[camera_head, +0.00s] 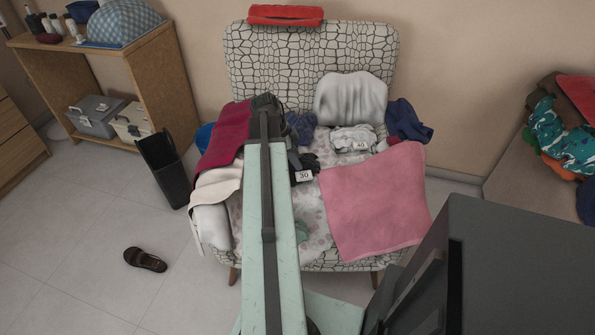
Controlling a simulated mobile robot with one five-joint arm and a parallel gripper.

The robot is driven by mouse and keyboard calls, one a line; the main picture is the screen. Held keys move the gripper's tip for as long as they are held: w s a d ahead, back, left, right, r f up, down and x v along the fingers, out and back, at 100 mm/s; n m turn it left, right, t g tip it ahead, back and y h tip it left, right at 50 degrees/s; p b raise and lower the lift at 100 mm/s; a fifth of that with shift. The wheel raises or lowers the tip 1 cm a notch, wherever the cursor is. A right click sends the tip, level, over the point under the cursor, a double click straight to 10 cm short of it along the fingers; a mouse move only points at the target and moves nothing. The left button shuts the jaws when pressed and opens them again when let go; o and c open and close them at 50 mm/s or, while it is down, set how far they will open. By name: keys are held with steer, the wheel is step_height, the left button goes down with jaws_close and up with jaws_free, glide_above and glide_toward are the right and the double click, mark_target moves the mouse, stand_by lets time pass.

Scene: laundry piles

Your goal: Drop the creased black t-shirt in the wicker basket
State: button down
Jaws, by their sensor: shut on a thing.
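My arm reaches from the bottom edge over the patterned armchair. My gripper (265,106), at its dark far end in front of the backrest, is shut on dark cloth that I take to be the creased black t-shirt. The fingertips are hard to make out. Crumpled black cloth (303,160) shows right of the arm, above a white "30" tag. It is partly hidden by the arm, and I cannot tell if it is the same piece. No wicker basket can be made out.
The armchair (245,55) bears a pink cloth (375,200), a grey-white cloth tagged "40" (352,138) and a dark red cloth (225,135). A brown shoe (145,260) lies on open floor.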

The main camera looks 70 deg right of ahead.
stand_by(0.3)
step_height(320, 180, up, 10)
steer(key=p, duration=1)
steer(key=shift+r, duration=0.15)
